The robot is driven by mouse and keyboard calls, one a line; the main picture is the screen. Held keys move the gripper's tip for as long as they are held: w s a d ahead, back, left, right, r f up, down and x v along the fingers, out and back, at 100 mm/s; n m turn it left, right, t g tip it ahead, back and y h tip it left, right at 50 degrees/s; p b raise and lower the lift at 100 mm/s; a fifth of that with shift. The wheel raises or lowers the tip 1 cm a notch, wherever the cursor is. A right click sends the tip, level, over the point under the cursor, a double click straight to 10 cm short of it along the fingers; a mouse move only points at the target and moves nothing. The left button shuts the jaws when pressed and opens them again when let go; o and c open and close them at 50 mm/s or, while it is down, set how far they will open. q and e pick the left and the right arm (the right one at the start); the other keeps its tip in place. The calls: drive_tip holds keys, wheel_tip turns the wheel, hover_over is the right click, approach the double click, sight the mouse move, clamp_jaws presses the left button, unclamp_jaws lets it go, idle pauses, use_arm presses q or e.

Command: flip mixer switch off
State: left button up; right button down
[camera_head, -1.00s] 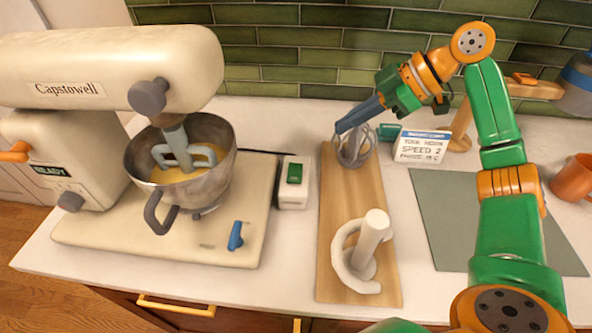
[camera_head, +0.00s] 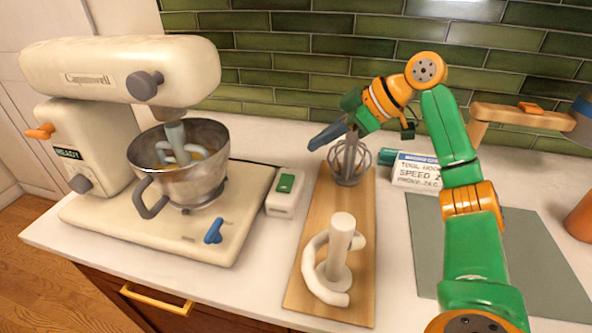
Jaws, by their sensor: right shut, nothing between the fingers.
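The cream stand mixer (camera_head: 115,70) stands at the left with a steel bowl (camera_head: 190,178) under its head and a beater in it. A small white switch box (camera_head: 281,204) with a green rocker (camera_head: 286,183) stands just right of the mixer's base. A blue lever (camera_head: 214,231) sits on the front right of the base, and an orange lever (camera_head: 40,131) on the mixer's left side. My right gripper (camera_head: 325,138) is shut and empty, above and behind the switch box, beside the upper end of the wire whisk (camera_head: 350,162). My left gripper is not in view.
A wooden board (camera_head: 318,215) holds the whisk and a white dough hook (camera_head: 333,262). A grey-green mat (camera_head: 440,232) lies at right, with an orange cup (camera_head: 581,218) at the edge. The counter before the switch box is clear.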

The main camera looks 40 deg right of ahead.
hover_over(281, 181)
drive_tip(key=s+d, duration=0.2)
wheel_tip(281, 181, down, 6)
drive_tip(key=shift+w+d+r, duration=0.1)
drive_tip(key=shift+d+r, duration=0.05)
drive_tip(key=shift+r, duration=0.05)
drive_tip(key=shift+d+f, duration=0.2)
drive_tip(key=shift+f, duration=1.05)
drive_tip(key=shift+d+f, duration=0.1)
drive_tip(key=shift+f, duration=0.4)
drive_tip(key=shift+f, duration=0.25)
drive_tip(key=shift+s+a, duration=0.2)
drive_tip(key=shift+a, duration=0.1)
drive_tip(key=shift+s+a+r, duration=0.2)
drive_tip(key=shift+a+r, duration=0.05)
